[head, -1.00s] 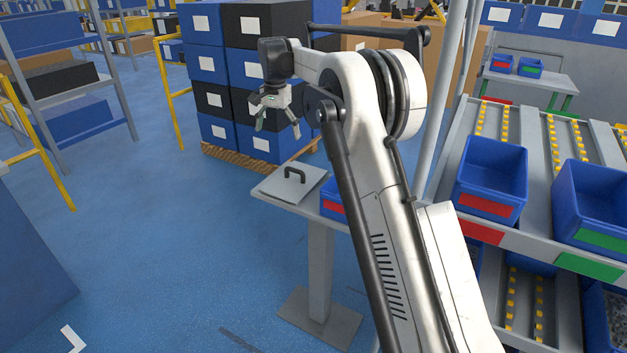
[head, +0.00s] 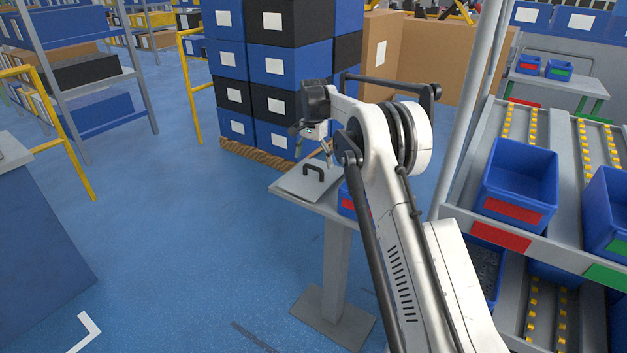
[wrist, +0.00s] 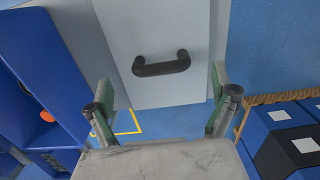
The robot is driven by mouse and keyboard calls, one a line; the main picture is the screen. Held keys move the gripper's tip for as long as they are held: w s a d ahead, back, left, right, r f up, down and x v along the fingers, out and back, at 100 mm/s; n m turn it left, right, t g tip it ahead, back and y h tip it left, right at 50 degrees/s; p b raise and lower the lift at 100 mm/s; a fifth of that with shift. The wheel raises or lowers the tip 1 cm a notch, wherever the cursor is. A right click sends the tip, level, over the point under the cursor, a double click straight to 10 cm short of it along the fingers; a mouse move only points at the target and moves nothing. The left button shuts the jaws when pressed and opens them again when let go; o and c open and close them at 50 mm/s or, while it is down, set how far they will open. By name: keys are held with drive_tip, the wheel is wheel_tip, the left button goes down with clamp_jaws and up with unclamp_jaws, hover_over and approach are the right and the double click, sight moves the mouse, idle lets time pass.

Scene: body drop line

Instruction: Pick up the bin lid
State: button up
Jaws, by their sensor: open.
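The bin lid (head: 296,184) is a flat grey plate with a dark arched handle (head: 314,169). It lies on a small grey pedestal table (head: 338,210) in the head view. In the wrist view the lid (wrist: 150,30) fills the upper middle, with its black handle (wrist: 161,64) above the fingertips. My gripper (head: 315,145) is above and just behind the lid in the head view, apart from the handle. Its two green-grey fingers (wrist: 158,95) are spread wide in the wrist view with nothing between them.
A blue bin (head: 347,200) with a red label stands beside the lid, partly hidden by my arm. Stacked blue and black boxes (head: 270,70) on a pallet stand behind. A sloped rack with blue bins (head: 518,185) is at the right. Open blue floor lies left.

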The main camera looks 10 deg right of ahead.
sight(313, 172)
drive_tip(key=shift+f, duration=2.85)
drive_tip(key=shift+c, duration=0.4)
drive_tip(key=c, duration=1.2)
drive_tip(key=shift+r, duration=0.1)
